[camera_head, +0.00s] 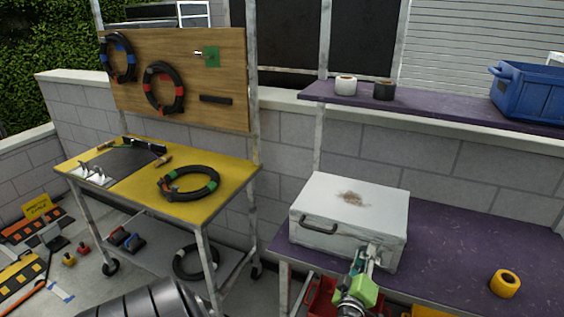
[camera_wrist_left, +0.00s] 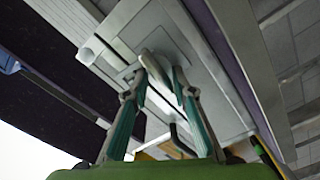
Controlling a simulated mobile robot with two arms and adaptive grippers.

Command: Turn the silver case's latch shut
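The silver case (camera_head: 340,245) stands closed on the purple bench (camera_head: 455,245), with a dark handle on its front and a brown stain on its lid. My left gripper (camera_head: 370,256) is at the right part of the case's front, over the latch area, and hides the latch in the head view. In the left wrist view, the pale latch (camera_wrist_left: 155,66) sits on a plate on the case and lies between the tips of my left gripper (camera_wrist_left: 160,78). The fingers are apart, with a gap showing beside the latch. My right gripper is not in view.
A yellow tape roll (camera_head: 505,283) lies on the bench, right of the case. A purple shelf (camera_head: 440,107) behind holds a white roll, a black roll and a blue crate (camera_head: 528,95). A yellow cart (camera_head: 205,207) stands left. Red and yellow bins are below the bench.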

